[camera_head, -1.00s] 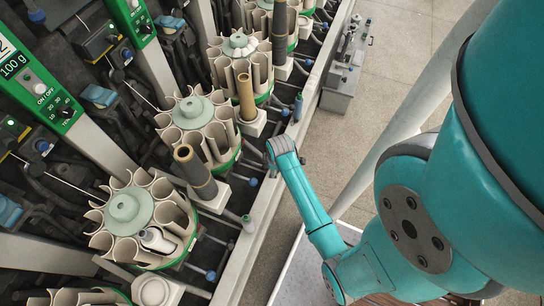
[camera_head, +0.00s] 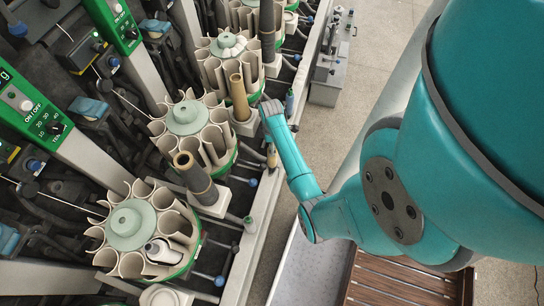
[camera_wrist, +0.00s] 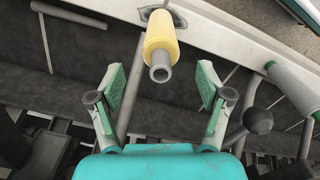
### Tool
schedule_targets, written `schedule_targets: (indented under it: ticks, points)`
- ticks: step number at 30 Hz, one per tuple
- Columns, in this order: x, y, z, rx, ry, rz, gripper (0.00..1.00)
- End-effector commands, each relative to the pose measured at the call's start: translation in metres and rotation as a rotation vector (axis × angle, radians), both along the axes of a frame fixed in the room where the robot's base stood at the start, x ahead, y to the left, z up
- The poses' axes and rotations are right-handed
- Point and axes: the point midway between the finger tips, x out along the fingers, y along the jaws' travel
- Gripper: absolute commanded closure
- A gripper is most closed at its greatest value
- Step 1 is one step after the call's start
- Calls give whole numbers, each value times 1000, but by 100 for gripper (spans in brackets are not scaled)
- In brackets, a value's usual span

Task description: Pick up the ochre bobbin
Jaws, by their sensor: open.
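The ochre bobbin (camera_wrist: 161,42) shows in the wrist view as a yellow roll on a grey tube, its open tube end facing the camera. It stands at a pale rail. My gripper (camera_wrist: 160,82) is open, with one green-padded finger to either side below the bobbin. Clear gaps separate the fingers from the bobbin, and nothing is held. In the head view a small ochre bobbin (camera_head: 271,157) shows at the rail beside my teal arm. My fingers cannot be made out there.
A grey cylinder (camera_wrist: 292,88) lies to the right in the wrist view. In the head view, round fluted magazines (camera_head: 186,117) line the machine. A tan tube (camera_head: 239,98) and a dark tube (camera_head: 194,177) stand on white blocks. Open floor (camera_head: 377,60) lies right of the rail.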

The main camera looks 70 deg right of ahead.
Motion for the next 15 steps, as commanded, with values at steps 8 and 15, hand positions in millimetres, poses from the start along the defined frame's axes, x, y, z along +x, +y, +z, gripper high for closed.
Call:
schedule_targets:
  ticks: [8, 15]
  points:
    - [-2, 0, -29, 2, 1, 0, 22]
    - [-2, -1, -52, -2, -1, 0, 22]
